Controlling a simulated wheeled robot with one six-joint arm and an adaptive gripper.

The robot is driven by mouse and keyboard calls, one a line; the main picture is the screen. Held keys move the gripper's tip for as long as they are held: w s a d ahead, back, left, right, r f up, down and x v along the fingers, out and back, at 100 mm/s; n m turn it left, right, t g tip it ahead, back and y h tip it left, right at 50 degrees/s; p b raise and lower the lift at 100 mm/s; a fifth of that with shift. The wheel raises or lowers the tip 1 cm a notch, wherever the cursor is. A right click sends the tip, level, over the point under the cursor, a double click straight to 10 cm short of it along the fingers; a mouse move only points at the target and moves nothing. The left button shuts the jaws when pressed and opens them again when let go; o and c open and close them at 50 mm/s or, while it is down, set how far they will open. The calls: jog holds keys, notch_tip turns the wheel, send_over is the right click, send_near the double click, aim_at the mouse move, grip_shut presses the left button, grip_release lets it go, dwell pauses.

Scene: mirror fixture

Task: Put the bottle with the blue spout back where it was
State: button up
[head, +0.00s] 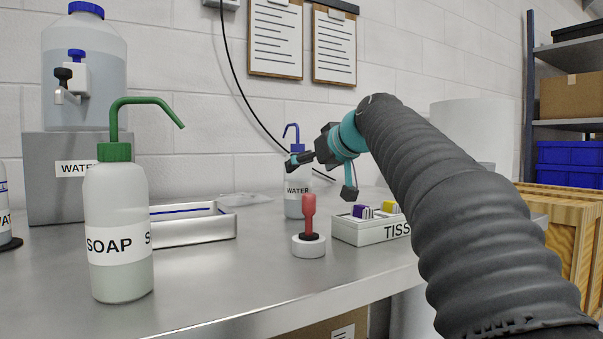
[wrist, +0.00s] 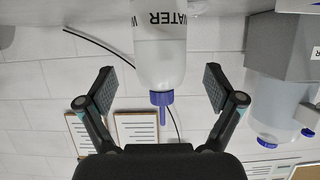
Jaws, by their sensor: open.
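The bottle with the blue spout (head: 297,183) stands upright on the metal table, behind the red-handled item, and its label reads WATER. The wrist view is upside down and shows this bottle (wrist: 160,62) ahead, lined up between the two fingers. My gripper (head: 322,174) is open in the head view, beside and in front of the bottle's upper part. Its fingers are spread wide in the wrist view (wrist: 160,88), with nothing held between them. My gripper partly covers the bottle in the head view.
A green-spouted SOAP bottle (head: 118,235) stands at front left. A shallow white tray (head: 190,232), a red-handled item (head: 309,225) and a TISSUE box (head: 358,231) are on the table (head: 225,290). A water jug (head: 84,95) stands on a grey block (head: 60,195).

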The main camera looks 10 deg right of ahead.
jog(key=v, duration=0.6)
jog(key=shift+s, duration=0.2)
jog(key=shift+d+r, duration=0.1)
